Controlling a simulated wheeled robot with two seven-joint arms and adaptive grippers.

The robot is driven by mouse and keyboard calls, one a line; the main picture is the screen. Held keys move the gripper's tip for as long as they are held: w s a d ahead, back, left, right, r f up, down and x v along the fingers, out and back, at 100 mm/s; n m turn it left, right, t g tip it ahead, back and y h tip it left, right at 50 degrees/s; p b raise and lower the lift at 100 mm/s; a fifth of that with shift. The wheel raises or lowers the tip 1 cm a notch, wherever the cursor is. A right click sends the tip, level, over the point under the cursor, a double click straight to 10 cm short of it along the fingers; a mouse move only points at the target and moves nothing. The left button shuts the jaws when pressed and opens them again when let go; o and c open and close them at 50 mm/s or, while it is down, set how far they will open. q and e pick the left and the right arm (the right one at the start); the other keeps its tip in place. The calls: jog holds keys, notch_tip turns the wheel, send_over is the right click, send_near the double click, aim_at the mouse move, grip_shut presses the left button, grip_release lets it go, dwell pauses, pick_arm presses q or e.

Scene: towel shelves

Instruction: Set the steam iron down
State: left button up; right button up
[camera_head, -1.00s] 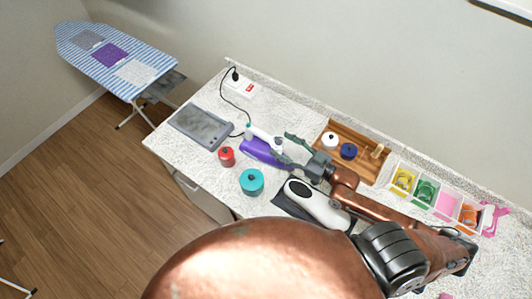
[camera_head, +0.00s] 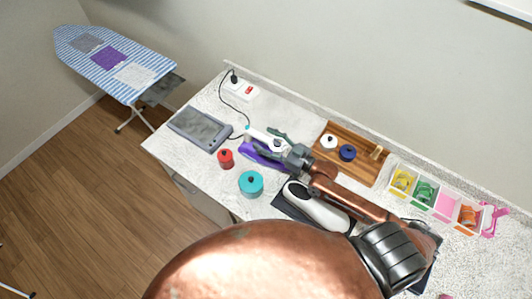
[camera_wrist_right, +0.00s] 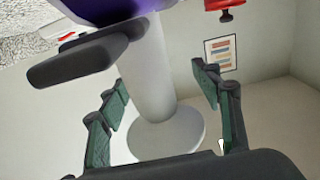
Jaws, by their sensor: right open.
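The steam iron, with a purple body (camera_head: 263,155) and a white handle (camera_head: 262,136), is at the back middle of the white table in the head view, partly hidden by my right gripper (camera_head: 278,147). In the right wrist view the iron's white handle (camera_wrist_right: 150,75) stands between the green fingers of my right gripper (camera_wrist_right: 165,105). The fingers are open, with gaps on both sides of the handle. Whether the iron's base touches the table is hidden. A flat grey pad (camera_head: 200,128) lies left of the iron. My left gripper is not in view.
A red pot (camera_head: 225,159) and a teal pot (camera_head: 250,184) stand in front of the iron. A wooden tray (camera_head: 365,172) and several coloured bins (camera_head: 436,201) are to the right. A cord runs to a power strip (camera_head: 242,88). A striped ironing board (camera_head: 113,65) stands at left.

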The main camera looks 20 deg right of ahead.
grip_shut()
dwell(0.7)
jog(key=shift+w+r, duration=0.1)
jog(key=shift+r, duration=0.05)
dwell(0.3)
